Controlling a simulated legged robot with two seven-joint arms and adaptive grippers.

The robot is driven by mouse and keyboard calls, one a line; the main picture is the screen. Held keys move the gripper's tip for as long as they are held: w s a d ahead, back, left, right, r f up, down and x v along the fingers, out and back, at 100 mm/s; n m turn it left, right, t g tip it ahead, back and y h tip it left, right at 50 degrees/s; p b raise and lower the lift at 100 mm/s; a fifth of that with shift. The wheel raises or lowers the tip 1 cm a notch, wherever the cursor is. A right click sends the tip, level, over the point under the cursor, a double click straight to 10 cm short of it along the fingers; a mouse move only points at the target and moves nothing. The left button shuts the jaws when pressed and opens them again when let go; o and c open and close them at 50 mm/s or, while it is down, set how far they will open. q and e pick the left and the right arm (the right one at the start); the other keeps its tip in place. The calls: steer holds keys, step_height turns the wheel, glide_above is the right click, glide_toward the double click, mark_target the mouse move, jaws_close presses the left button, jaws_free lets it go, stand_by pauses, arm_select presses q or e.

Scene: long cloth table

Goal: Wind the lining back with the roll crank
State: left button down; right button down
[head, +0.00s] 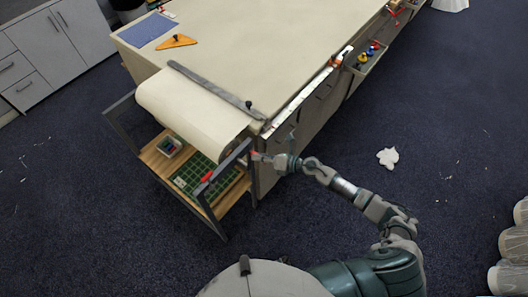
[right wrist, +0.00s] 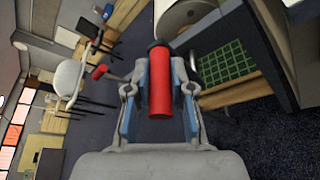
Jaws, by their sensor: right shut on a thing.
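The cream lining roll (head: 185,112) lies at the near left end of the long table, with cloth running up over the table top (head: 270,45). A dark bar (head: 212,86) lies across the cloth there. My right gripper (head: 257,156) is at the roll's right end. In the right wrist view it (right wrist: 160,100) is shut on the red handle of the roll crank (right wrist: 160,85), which stands between the two fingers. The roll's end (right wrist: 185,14) shows behind it. My left gripper is not in view.
An orange triangle (head: 177,41) and a blue mat (head: 148,31) lie on the table.

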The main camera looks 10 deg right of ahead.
steer(key=shift+s+a+p, duration=0.35)
steer(key=shift+s, duration=0.05)
steer(key=shift+s+a+f+p, duration=0.3)
steer(key=shift+s+a+p, duration=0.15)
steer(key=shift+p, duration=0.3)
steer(key=c, duration=1.1)
jaws_free()
steer(key=shift+w, duration=0.1)
steer(key=shift+o, duration=0.4)
steer(key=shift+w, duration=0.25)
